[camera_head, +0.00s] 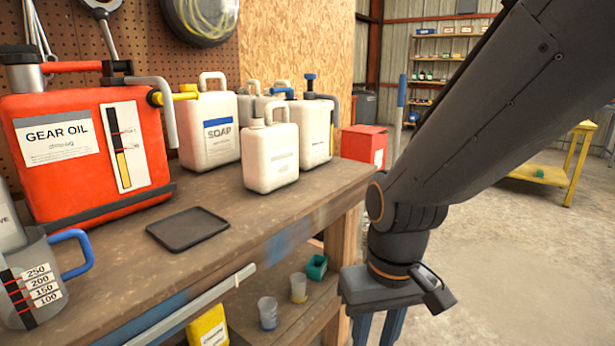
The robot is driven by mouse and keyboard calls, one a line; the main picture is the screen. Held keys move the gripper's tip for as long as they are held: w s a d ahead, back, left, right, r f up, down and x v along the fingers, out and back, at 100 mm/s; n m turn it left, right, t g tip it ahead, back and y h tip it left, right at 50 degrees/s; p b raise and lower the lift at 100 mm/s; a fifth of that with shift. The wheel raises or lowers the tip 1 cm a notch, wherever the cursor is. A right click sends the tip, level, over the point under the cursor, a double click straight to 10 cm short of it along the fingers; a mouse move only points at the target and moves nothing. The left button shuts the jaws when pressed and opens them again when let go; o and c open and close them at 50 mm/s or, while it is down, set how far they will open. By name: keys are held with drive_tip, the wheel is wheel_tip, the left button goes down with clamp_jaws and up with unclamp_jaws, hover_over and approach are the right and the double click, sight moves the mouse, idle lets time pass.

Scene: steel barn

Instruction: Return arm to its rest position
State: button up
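My arm comes in from the upper right and bends down at the wrist beside the bench's right end. My gripper (378,328) points down at the bottom edge of the picture, in front of and to the right of the bench. Its two blue-grey fingers show only in their upper part. The tips are cut off by the frame, so I cannot tell how far apart they are or whether anything is between them.
The wooden workbench (120,290) holds a red gear oil can (85,190), a soap jug (208,150), a white jug (270,160), a black tray (187,229) and a measuring jug (40,285). Small cups (268,312) stand on its lower shelf. Open floor (520,260) lies right; a yellow table (545,176) stands beyond.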

drive_tip(key=s+d+r+m+p, duration=0.2)
drive_tip(key=d+r+p, duration=0.7)
drive_tip(key=r+p, duration=0.2)
drive_tip(key=shift+s+h+p, duration=0.15)
drive_tip(key=shift+h+p, duration=0.15)
drive_tip(key=shift+p, duration=0.85)
drive_tip(key=shift+a, duration=0.1)
